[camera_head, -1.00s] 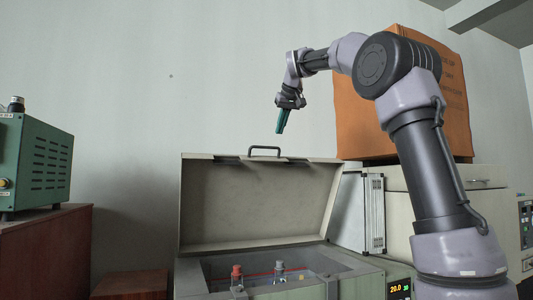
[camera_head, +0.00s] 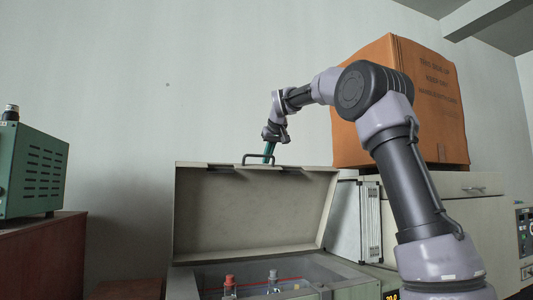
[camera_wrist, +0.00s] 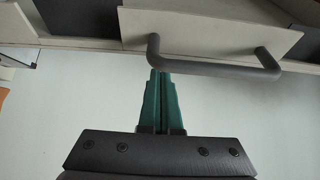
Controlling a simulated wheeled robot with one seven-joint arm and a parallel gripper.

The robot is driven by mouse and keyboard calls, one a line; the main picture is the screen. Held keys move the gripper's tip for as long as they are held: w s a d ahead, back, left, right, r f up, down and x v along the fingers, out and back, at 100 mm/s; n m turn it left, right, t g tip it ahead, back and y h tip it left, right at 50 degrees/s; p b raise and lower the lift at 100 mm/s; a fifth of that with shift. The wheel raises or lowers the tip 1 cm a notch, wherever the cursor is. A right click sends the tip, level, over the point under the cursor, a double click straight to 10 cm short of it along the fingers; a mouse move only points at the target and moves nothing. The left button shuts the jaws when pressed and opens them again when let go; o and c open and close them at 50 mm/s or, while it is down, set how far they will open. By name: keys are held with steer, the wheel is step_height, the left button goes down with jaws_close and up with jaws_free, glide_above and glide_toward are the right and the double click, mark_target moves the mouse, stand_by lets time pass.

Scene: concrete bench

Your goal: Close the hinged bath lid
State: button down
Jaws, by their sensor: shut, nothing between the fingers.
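The hinged bath lid (camera_head: 250,215) stands raised, tilted back on the grey-green bath (camera_head: 352,287). A dark bar handle (camera_head: 258,155) is on its top edge. My gripper (camera_head: 268,159) is shut and empty, at the lid's top edge close behind the handle. In the wrist view the teal fingers (camera_wrist: 162,75) are together, with their tips beside one end of the handle (camera_wrist: 215,67). I cannot tell whether they touch it. The lower fingertips are partly hidden by the lid in the head view.
Bottles with red and grey caps (camera_head: 230,285) show in the bath opening. A silver finned case (camera_head: 369,222) stands right of the lid. An orange box (camera_head: 435,100) sits on a cabinet at right. A green instrument (camera_head: 30,170) stands at left. The wall behind is clear.

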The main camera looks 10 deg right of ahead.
steer(key=shift+s+f, duration=0.2)
steer(key=shift+f, duration=0.2)
steer(key=shift+s+d+f, duration=0.1)
steer(key=shift+s, duration=0.2)
